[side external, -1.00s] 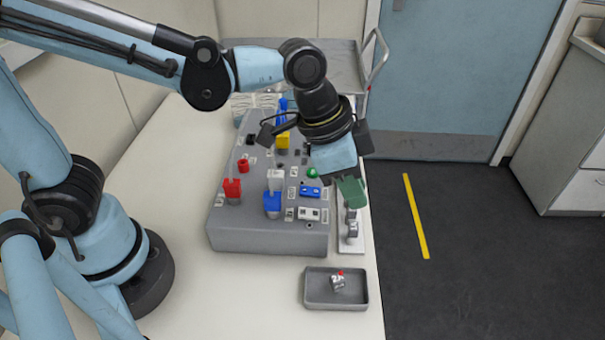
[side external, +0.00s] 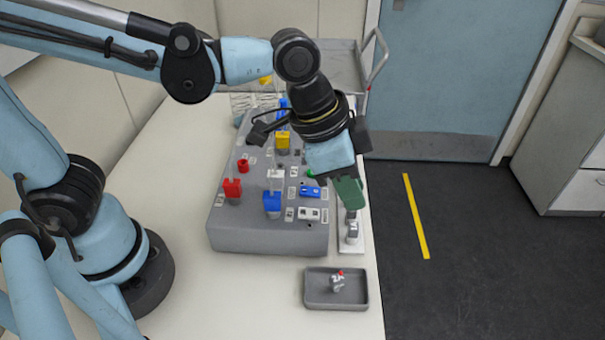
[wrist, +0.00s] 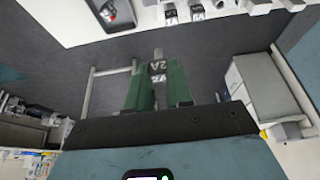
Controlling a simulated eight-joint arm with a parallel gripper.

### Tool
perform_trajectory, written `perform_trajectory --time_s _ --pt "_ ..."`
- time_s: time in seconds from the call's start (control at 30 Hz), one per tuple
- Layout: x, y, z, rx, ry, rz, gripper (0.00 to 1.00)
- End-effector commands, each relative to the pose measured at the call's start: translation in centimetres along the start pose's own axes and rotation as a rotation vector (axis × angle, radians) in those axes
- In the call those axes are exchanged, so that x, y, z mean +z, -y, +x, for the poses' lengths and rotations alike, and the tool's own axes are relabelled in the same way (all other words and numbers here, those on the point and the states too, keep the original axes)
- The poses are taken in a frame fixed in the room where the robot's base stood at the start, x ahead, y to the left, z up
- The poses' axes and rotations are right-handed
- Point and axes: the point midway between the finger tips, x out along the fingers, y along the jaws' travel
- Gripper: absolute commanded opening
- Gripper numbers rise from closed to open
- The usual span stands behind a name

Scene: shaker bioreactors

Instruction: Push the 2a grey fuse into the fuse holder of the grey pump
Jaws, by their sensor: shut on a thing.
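My gripper (side external: 350,197) has green fingers, also in the wrist view (wrist: 158,88). They are shut on a grey fuse marked 2A (wrist: 158,65). In the side view the gripper is at the right edge of the grey console (side external: 268,236), above the white strip, and the held fuse cannot be made out. A light grey block (side external: 309,214) lies on the console's front right, left of and below the gripper. It may be the grey pump, but I cannot tell. Its fuse holder cannot be made out.
A white strip (side external: 352,249) with upright grey pieces stands right of the console. A grey tray (side external: 314,301) in front holds a small red-tipped part (side external: 338,281). Red (side external: 232,188), blue (side external: 272,203) and yellow (side external: 283,141) pieces rise from the console.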

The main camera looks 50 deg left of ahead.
Motion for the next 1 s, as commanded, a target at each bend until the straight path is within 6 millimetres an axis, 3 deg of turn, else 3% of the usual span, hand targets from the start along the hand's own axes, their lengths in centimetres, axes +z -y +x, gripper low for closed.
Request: perform_trajectory --time_s 0.17,0.5,0.8,1.0 --pt "2.2 3.5 -1.3 -0.005 0.001 -0.015 0.0" --pt "8.8 9.9 -5.2 -0.007 0.0 -0.019 0.0" --pt "14.4 12.5 -8.3 -0.003 -0.001 -0.012 0.0" --pt "16.3 13.0 -9.4 -0.001 -0.001 -0.004 0.0"
